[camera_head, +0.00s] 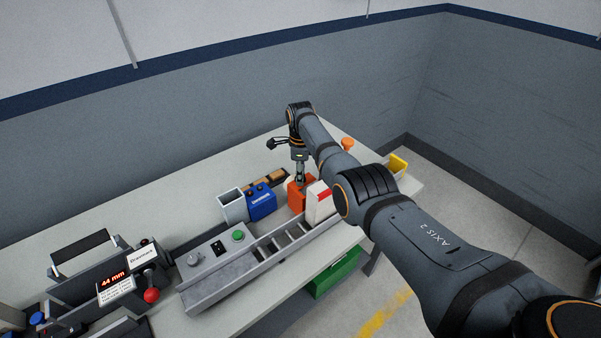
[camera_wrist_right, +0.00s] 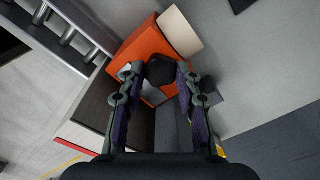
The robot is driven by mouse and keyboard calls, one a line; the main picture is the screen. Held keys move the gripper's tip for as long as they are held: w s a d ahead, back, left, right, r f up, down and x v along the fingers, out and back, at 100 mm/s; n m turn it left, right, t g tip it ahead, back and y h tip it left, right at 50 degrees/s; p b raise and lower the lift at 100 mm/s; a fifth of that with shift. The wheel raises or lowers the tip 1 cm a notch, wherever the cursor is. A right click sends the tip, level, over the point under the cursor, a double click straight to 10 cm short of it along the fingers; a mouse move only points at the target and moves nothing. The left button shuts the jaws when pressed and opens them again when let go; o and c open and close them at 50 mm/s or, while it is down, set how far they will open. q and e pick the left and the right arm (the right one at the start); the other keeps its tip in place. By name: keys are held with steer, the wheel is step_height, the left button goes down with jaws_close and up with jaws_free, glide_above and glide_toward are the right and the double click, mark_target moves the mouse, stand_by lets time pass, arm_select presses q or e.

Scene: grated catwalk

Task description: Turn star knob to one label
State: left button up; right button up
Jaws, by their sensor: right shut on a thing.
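The star knob (camera_wrist_right: 160,71) is black and sits on an orange box (camera_wrist_right: 147,42) in the right wrist view. My right gripper (camera_wrist_right: 158,76) has its two fingers on either side of the knob and is shut on it. In the head view my right gripper (camera_head: 300,181) points down onto the orange box (camera_head: 296,197), and the knob is hidden there. No label around the knob is readable in either view. My left gripper is not in view.
A white box with a red top (camera_head: 320,204) stands close beside the orange box. A blue box (camera_head: 262,202) and a grey open bin (camera_head: 233,207) stand to its left. A metal roller track (camera_head: 262,262) runs in front.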

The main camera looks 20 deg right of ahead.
steer(key=m, duration=0.4)
steer(key=shift+r+m, duration=0.1)
steer(key=shift+m, duration=0.2)
steer(key=m, duration=0.4)
steer(key=shift+w+m, duration=0.1)
steer(key=shift+m, duration=0.2)
steer(key=o, duration=1.1)
steer(key=shift+o, duration=0.2)
step_height(320, 180, up, 12)
